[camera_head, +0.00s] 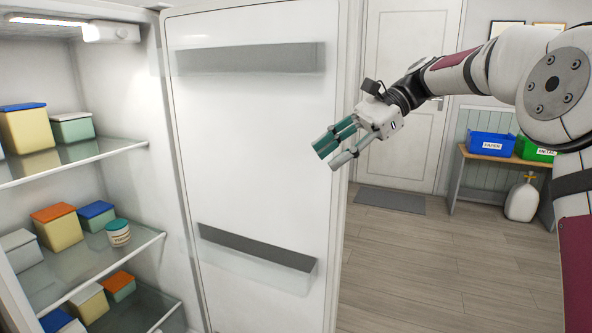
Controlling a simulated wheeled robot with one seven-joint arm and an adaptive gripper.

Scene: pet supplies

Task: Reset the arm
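My gripper (334,154) is raised in front of the open fridge door, with its fingers pointing down and to the left. My arm reaches in from the right side of the view, bent at a large joint near the right edge.
The open fridge door (255,140) stands behind my gripper. Fridge shelves (110,154) at left hold several lidded boxes and a small jar (118,233). At right, a bench (500,158) holds a blue bin (491,144) and a green bin (537,149).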

